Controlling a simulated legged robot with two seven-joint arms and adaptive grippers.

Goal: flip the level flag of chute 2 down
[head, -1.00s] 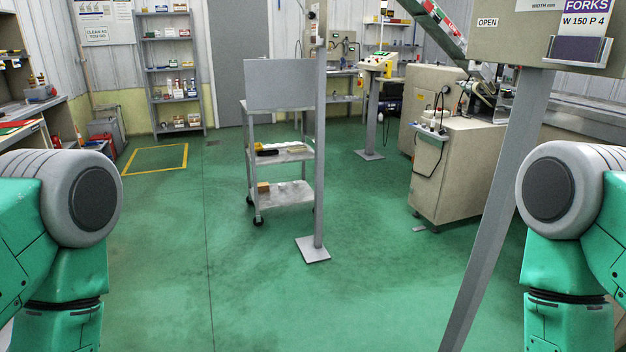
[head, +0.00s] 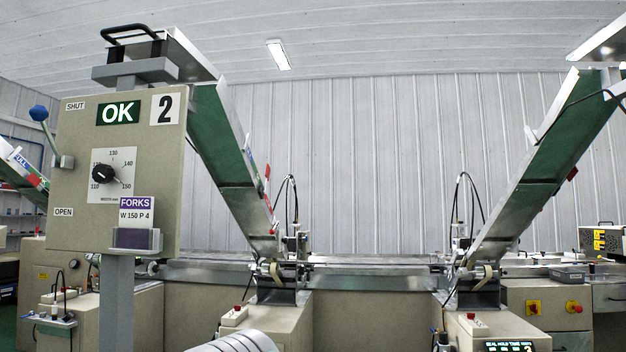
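A beige control panel (head: 75,185) marked 2 stands at the left, with a green OK sign (head: 118,113). Behind it a green-lined chute (head: 222,140) slopes down to the right; it appears to be chute 2. A small red piece (head: 267,173) stands upright at this chute's right edge, possibly the level flag; it is too small to tell for sure. A lever with a blue knob (head: 39,113) is on the panel's left side, between the SHUT and OPEN labels, raised toward SHUT.
Another chute (head: 548,160) slopes down to the left at the right side, with a small red piece (head: 572,174) beside it. Beige machines (head: 370,320) stand below. Part of a third chute (head: 20,170) shows at the far left. A dial (head: 104,174) and FORKS card are on the panel.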

